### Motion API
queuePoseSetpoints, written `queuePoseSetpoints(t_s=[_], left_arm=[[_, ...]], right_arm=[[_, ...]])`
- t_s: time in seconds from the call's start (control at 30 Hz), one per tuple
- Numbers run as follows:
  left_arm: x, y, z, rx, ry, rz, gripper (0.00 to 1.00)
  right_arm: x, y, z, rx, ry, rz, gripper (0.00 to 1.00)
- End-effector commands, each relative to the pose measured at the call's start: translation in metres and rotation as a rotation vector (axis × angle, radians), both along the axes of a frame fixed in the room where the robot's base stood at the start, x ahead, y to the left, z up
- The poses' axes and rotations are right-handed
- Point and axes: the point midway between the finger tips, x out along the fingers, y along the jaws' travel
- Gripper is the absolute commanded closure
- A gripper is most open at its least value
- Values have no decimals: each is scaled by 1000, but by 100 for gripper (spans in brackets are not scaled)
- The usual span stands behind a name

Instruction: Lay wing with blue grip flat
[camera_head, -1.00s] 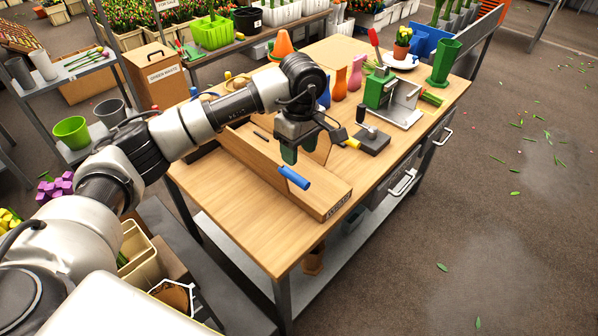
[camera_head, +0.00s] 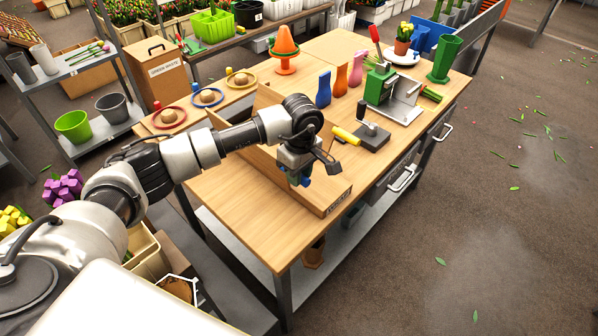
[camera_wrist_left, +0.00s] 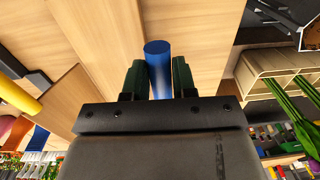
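The blue grip (camera_wrist_left: 158,68) stands out between the two green fingers of my left gripper (camera_wrist_left: 158,82) in the left wrist view. The fingers flank it closely and appear to touch both sides. In the head view my left gripper (camera_head: 299,178) is low over the near part of a wooden fixture (camera_head: 317,202), with bits of blue showing at its fingers. The wing itself is mostly hidden behind my arm and gripper, so its tilt cannot be told. A yellow grip (camera_head: 346,136) lies further back, and also shows in the wrist view (camera_wrist_left: 18,106). My right gripper is out of view.
A dark block with a post (camera_head: 371,137) and a green machine (camera_head: 381,83) stand right of the fixture. Coloured rings (camera_head: 207,96) lie back left. The table's front left (camera_head: 240,215) is bare.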

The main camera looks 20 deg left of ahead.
Motion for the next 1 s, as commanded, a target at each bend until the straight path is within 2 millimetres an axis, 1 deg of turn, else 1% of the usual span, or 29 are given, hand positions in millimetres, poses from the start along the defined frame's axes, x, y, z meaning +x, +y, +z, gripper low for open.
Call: queuePoseSetpoints(t_s=[0.03, 0.1, 0.17, 0.37, 0.57, 0.77, 0.87, 1.0], left_arm=[[0, 0, 0, 0, 0, 0, 81], [0, 0, 0, 0, 0, 0, 92], [0, 0, 0, 0, 0, 0, 100], [0, 0, 0, -1, -2, 0, 100], [-5, 2, -3, -13, -39, -1, 100], [-17, 7, -10, -49, -138, -1, 100], [-25, 10, -15, -73, -203, -1, 100], [-35, 13, -22, -107, -296, -2, 100]], right_arm=[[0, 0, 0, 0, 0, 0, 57], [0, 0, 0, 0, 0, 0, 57], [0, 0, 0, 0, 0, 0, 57], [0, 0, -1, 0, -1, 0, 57], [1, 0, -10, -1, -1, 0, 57], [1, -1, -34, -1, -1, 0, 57], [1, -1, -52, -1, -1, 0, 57], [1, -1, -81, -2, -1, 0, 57]])
